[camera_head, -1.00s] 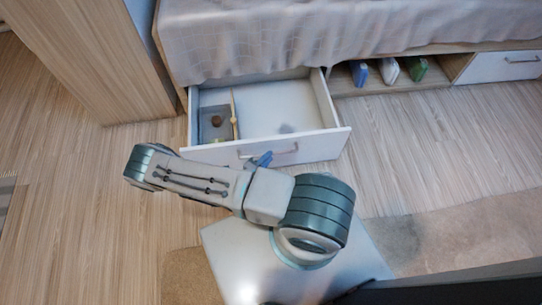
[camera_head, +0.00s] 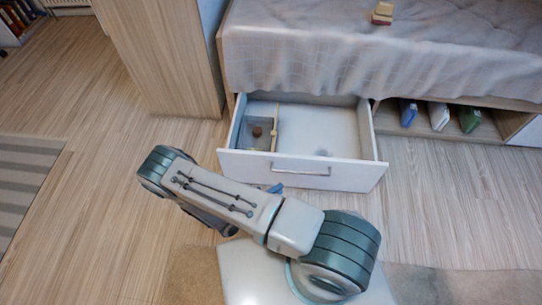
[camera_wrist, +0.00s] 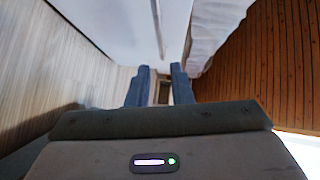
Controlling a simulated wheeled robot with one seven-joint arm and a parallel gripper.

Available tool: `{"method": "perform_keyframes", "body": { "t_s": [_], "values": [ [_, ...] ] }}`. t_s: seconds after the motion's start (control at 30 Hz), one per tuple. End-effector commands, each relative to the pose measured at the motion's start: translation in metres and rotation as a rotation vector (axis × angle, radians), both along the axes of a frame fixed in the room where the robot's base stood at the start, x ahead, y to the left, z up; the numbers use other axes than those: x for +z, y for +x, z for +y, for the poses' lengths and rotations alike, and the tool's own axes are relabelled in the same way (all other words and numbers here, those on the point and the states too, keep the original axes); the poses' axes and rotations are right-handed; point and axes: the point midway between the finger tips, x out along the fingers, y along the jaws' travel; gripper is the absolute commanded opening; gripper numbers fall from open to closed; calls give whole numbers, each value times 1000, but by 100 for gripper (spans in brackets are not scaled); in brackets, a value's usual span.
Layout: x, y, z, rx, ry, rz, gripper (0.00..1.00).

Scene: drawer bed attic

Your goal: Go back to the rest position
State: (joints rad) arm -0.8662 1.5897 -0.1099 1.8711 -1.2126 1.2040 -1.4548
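My gripper shows in the wrist view (camera_wrist: 160,74) with its two blue fingers apart and nothing visible between them. In the head view only a bit of blue finger (camera_head: 276,188) shows past my arm, just in front of the drawer front and below its handle. The rest of the gripper is hidden behind my arm. My arm is bent across the lower middle of the head view. The white drawer (camera_head: 350,176) under the bed is pulled open. Its metal handle (camera_head: 300,171) appears clear of my fingers.
A divided tray section (camera_head: 257,148) with a small round brown object (camera_head: 257,131) sits in the drawer's left part. Blue, white and green items (camera_head: 438,116) stand on the shelf at right. Wooden blocks (camera_head: 382,14) lie on the bed. Floor at left is open, with a striped rug (camera_head: 28,170).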

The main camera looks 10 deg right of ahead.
Motion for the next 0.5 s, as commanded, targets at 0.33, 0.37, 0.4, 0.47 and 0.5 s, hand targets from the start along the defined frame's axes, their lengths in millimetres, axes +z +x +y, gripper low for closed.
{"method": "perform_keyframes", "body": {
  "t_s": [0.33, 0.37, 0.4, 0.47, 0.5],
  "values": [
    [17, 3, 2, -35, 30, -36, 20],
    [24, 5, 4, -52, 45, -55, 20],
    [37, 7, 5, -83, 69, -87, 20],
    [60, 11, 8, -140, 112, -145, 20],
    [77, 13, 9, -184, 145, -190, 20]
  ]
}}
